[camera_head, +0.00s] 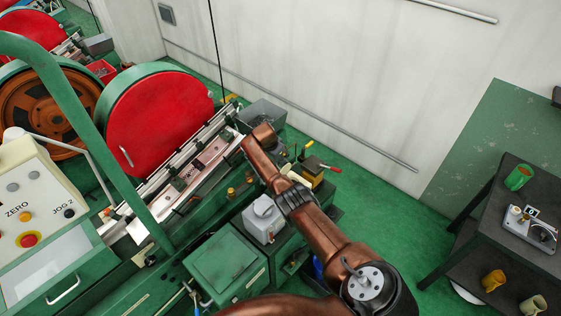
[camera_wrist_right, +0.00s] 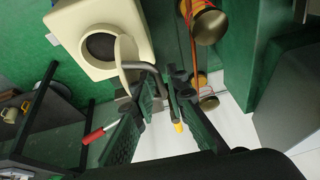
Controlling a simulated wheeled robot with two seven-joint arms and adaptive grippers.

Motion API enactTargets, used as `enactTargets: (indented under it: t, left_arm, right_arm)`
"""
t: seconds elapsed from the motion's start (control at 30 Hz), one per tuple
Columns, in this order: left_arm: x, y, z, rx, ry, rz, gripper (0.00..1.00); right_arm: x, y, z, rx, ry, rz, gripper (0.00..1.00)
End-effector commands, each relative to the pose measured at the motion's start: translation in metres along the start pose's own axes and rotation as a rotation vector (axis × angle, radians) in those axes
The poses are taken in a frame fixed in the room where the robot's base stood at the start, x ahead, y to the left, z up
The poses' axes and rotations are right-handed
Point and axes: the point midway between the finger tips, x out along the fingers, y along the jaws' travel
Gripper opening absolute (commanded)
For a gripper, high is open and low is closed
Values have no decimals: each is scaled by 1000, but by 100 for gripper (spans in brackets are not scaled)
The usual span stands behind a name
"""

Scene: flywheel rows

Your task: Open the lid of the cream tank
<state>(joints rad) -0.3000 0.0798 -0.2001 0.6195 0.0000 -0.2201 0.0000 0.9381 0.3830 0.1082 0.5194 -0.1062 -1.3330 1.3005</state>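The cream tank (camera_head: 263,220) stands on a green bench left of my right arm in the head view. In the right wrist view the tank (camera_wrist_right: 70,35) shows a dark round opening. Its cream lid (camera_wrist_right: 126,62) stands tilted up, nearly edge-on, beside the opening. A bent grey handle (camera_wrist_right: 148,70) runs from the lid to between the tips of my right gripper (camera_wrist_right: 162,88). The fingers are close together and appear shut on the handle. In the head view my arm hides the fingertips. My left gripper is in neither view.
Brass cylinders (camera_wrist_right: 209,24) stand close beside the tank. A red-handled lever (camera_wrist_right: 95,134) is near my left finger in the wrist view. A red flywheel (camera_head: 160,122) stands at left. A dark table (camera_head: 485,225) with mugs is at right; green floor (camera_head: 415,225) lies between.

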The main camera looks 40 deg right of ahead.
Motion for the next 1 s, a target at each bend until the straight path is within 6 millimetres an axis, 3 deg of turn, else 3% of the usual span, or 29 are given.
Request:
enactTargets:
  t: [0.27,0.37,0.7,1.0]
  left_arm:
    - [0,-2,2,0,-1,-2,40]
    - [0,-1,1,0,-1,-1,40]
    - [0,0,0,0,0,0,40]
    - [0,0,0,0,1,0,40]
  right_arm:
    - [-10,-1,1,0,-2,-1,13]
    - [-22,-1,1,0,-1,-2,13]
    - [-91,-1,0,0,-1,-3,13]
    - [-118,0,-1,1,0,0,13]
